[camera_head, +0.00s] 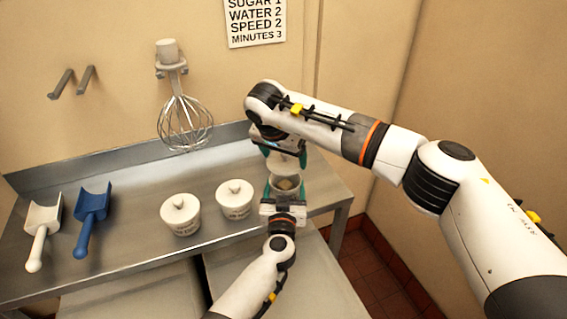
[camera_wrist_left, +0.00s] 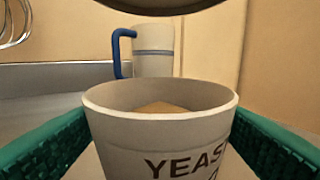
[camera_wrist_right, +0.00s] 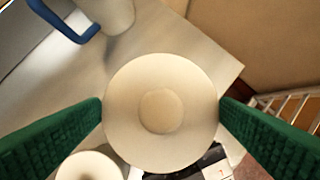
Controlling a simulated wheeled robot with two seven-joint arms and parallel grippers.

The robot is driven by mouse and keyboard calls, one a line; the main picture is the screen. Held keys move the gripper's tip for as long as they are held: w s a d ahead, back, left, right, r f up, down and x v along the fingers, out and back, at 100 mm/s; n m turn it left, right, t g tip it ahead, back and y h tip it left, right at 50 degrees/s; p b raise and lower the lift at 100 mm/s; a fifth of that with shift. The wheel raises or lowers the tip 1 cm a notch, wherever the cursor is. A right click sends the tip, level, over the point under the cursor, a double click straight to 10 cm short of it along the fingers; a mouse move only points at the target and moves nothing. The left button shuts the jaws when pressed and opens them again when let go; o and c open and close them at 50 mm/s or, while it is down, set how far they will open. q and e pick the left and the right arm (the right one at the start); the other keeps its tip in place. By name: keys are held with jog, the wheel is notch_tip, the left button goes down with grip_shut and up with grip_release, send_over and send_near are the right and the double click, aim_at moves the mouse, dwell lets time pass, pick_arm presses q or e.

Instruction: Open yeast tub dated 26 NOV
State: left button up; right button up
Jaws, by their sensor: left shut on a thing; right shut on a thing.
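An open white yeast tub (camera_head: 285,196) stands at the right of the metal table. In the left wrist view the tub (camera_wrist_left: 160,135) shows a light brown filling and the letters "YEAS"; its date cannot be read. My left gripper (camera_head: 284,192) is shut around the tub's sides. My right gripper (camera_head: 284,156) is directly above and is shut on the round white lid (camera_wrist_right: 128,115), held by its rim. The lid (camera_head: 284,165) is apart from the tub. Two more lidded white tubs, the left tub (camera_head: 181,217) and the middle tub (camera_head: 235,202), stand to the left.
A white scoop (camera_head: 42,225) and a blue scoop (camera_head: 92,210) lie on the table's left part. A whisk (camera_head: 184,120) hangs above the back edge. A pale jug (camera_wrist_left: 153,55) with a blue handle stands behind the open tub. The table's edge (camera_wrist_right: 236,75) is close on the right.

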pick_arm(q)
jog(key=o, duration=1.5)
jog(key=shift+c, duration=0.2)
jog(key=shift+s, duration=0.1)
